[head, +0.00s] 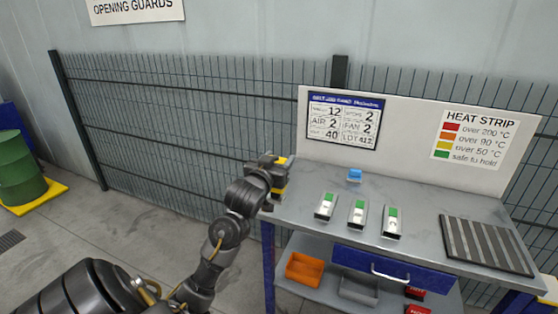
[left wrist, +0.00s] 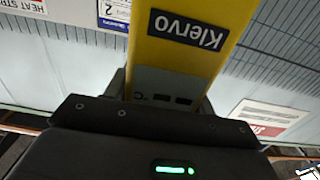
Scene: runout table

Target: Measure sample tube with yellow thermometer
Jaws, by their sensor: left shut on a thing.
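My left gripper (head: 270,177) is shut on the yellow thermometer (head: 281,160) and holds it at the left end of the grey table (head: 290,211). In the left wrist view the yellow thermometer (left wrist: 185,55) fills the upper middle, with a dark "Klervo" label and a grey panel. No reading can be made out on it. Three small white pieces with green patches, perhaps the sample tubes, lie in dark holders on the table: left (head: 325,206), middle (head: 358,213) and right (head: 391,222). They are apart from the thermometer. My right gripper is not in view.
A ribbed dark rack (head: 485,245) lies at the right. A board (head: 400,172) with charts stands along the back edge. Orange (head: 304,270) and grey (head: 358,290) bins sit on the lower shelf.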

